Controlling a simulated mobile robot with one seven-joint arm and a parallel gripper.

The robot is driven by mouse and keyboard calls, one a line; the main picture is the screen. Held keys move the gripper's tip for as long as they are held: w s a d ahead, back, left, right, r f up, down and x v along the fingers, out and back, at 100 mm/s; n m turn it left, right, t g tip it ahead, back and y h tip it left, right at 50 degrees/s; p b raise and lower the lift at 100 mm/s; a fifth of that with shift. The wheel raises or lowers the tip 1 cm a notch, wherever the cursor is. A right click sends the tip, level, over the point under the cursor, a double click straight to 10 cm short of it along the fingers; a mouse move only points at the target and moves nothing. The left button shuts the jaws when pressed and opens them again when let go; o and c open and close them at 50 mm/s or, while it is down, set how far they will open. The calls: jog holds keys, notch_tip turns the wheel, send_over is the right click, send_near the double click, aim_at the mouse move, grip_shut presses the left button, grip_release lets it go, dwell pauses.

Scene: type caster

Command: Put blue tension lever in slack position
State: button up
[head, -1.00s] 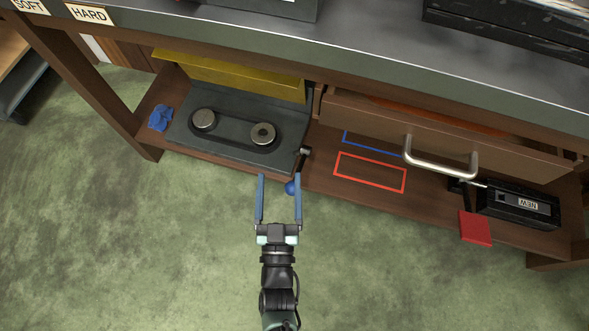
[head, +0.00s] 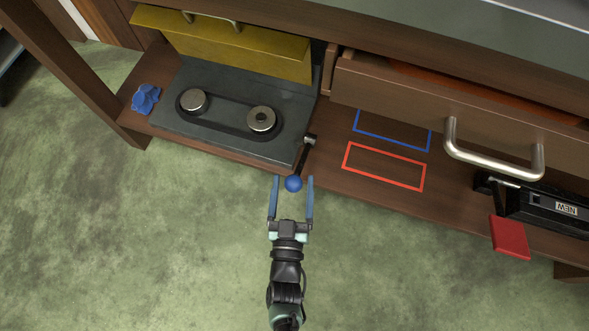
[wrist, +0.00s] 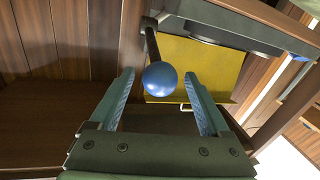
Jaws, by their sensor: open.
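The blue tension lever has a round blue knob (head: 293,184) on a dark rod that runs up to a pivot at the right side of the grey belt unit (head: 225,145). My gripper (head: 292,180) is open, with its two blue fingers on either side of the knob in the head view. In the wrist view the knob (wrist: 160,78) sits between and a little beyond the fingertips, and no contact shows. The belt unit carries two metal pulleys (head: 262,119) with a dark belt around them.
A yellow panel (head: 225,45) stands behind the belt unit. A blue crumpled item (head: 145,98) lies at its left. To the right are blue and red outlines (head: 384,167) on the shelf, a drawer with a metal handle (head: 495,165), and a black box with a red pad (head: 510,237).

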aim_at(294, 175)
jog(key=shift+w+d+b, duration=0.15)
jog(key=shift+w+b, duration=0.4)
jog(key=shift+w, duration=1.55)
grip_shut()
